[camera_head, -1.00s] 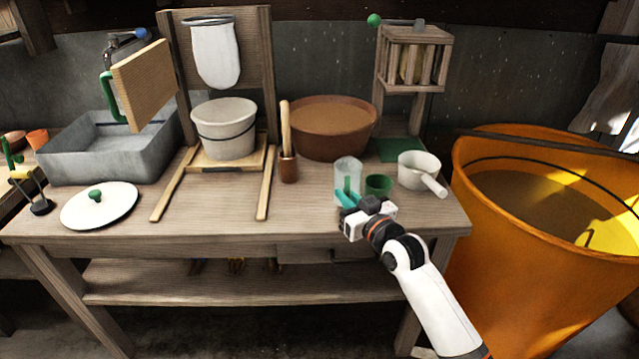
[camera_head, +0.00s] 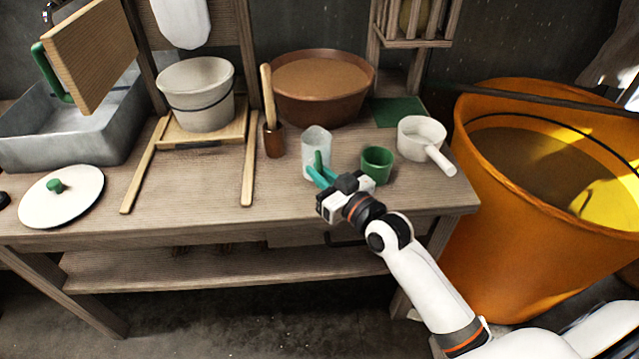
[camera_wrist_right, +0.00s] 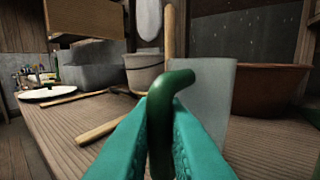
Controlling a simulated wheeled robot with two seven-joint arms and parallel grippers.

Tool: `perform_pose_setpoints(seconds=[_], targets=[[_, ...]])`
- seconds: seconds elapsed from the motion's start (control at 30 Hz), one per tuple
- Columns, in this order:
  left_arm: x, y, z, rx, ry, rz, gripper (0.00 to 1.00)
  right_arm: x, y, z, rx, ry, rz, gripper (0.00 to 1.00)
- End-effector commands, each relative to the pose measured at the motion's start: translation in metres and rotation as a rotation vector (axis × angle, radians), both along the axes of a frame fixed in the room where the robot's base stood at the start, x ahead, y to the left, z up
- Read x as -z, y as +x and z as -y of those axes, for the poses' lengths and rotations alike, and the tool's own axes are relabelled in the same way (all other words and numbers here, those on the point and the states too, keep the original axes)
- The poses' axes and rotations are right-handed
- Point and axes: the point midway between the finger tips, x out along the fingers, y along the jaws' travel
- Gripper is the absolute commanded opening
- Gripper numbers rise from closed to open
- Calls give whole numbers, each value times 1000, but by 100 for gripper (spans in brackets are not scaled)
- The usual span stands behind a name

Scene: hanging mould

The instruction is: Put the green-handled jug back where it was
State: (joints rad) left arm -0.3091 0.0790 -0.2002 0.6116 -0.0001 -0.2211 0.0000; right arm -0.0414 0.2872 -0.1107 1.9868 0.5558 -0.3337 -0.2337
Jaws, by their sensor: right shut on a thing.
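The clear jug (camera_head: 316,142) with a green handle (camera_head: 318,160) is upright over the front middle of the bench, left of the green cup (camera_head: 377,165). My right gripper (camera_head: 320,176) is shut on its handle from the front. In the right wrist view the green handle (camera_wrist_right: 164,88) stands between the teal fingers (camera_wrist_right: 165,130), with the pale jug wall (camera_wrist_right: 216,95) behind it. The fingers hide the jug's lower part, so I cannot tell whether its base touches the bench. My left gripper is not in view.
A wooden pestle cup (camera_head: 274,142) and brown basin (camera_head: 322,95) stand behind the jug. A white dipper (camera_head: 420,138) and green mat (camera_head: 398,112) are to the right. Wooden rails (camera_head: 248,160) lie left, with a white lid (camera_head: 62,196) beyond. An orange vat (camera_head: 500,200) stands right of the bench.

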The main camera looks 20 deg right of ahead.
Motion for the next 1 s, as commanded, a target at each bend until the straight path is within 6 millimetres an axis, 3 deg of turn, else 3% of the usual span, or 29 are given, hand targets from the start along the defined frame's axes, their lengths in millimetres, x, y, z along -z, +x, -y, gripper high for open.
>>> perform_pose_setpoints(seconds=[0.1, 0.2, 0.6, 0.63, 0.77, 1.0], targets=[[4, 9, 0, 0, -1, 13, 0, 20, 0, 0, 0, 0, -4, 0], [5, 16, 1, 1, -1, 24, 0, 28, 0, 0, 1, 0, -1, 0], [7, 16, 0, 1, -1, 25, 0, 33, 0, 0, 1, -1, 0, 0], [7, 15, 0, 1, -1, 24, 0, 34, 0, 0, 1, 0, -1, 13], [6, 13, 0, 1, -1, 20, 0, 33, 0, 0, 1, 0, -1, 34], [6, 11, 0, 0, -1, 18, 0, 33, 0, 0, 1, 0, -1, 34]])
